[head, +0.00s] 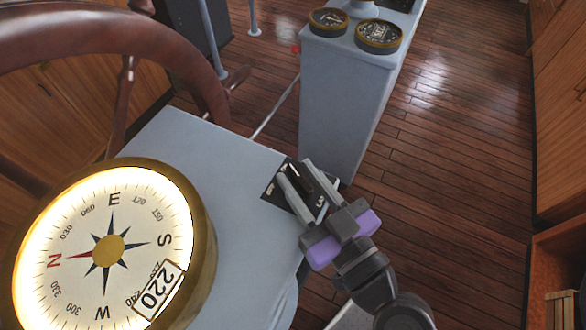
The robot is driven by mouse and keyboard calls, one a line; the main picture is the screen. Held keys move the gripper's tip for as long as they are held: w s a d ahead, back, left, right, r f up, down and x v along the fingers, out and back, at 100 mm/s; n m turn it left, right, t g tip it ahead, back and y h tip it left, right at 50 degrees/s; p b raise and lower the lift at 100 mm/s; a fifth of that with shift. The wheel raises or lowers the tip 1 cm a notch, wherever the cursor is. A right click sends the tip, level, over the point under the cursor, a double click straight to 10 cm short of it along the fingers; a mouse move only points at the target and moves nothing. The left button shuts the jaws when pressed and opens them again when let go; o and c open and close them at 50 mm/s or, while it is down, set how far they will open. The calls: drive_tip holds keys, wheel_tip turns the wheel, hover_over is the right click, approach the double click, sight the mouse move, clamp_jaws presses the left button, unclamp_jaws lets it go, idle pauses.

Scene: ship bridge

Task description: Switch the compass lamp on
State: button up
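The compass (107,249) is at the lower left, with a brass rim and a white dial that looks brightly lit, strongest along its left edge. A small tag reading 220 lies across the dial. A black switch plate (269,188) with partly hidden white lettering sits at the right edge of the pale blue-grey stand (228,160). A dark switch lever (297,176) rises from the plate. My gripper (295,170) is over the plate with its two grey fingers apart, one on each side of the lever. I cannot tell whether either finger touches it.
A wooden steering wheel (130,30) arches over the upper left, close to the compass. A grey pedestal (345,90) with two brass gauges stands beyond the plate. Wooden floor (440,150) is open to the right, with wooden cabinets (560,90) along the right edge.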

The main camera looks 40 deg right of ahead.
sight(311, 194)
drive_tip(key=shift+v, duration=2.5)
